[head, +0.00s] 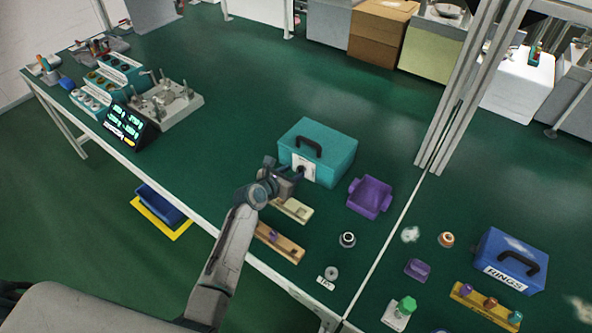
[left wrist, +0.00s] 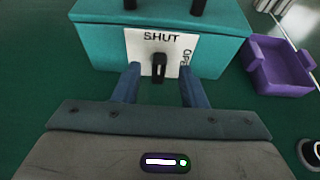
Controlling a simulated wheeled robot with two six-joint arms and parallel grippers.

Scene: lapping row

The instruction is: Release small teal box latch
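The small teal box (head: 325,148) stands on the green table, with a black handle (head: 309,145) on its lid. In the left wrist view, its front (left wrist: 215,55) carries a white plate (left wrist: 137,48) marked SHUT at the top and OPEN, turned sideways, at the right. A black latch (left wrist: 158,66) stands upright on the plate, towards SHUT. My left gripper (left wrist: 160,80) is open, with its blue fingers apart to the left and right of the latch; contact cannot be told. In the head view the gripper (head: 297,175) partly hides the plate. My right gripper is not in view.
A purple tray (head: 370,196) stands right of the box. A cream block (head: 295,210) and a wooden holder (head: 279,243) lie near the left arm. A blue box marked RINGS (head: 511,262) is further right. The table left of the teal box is clear.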

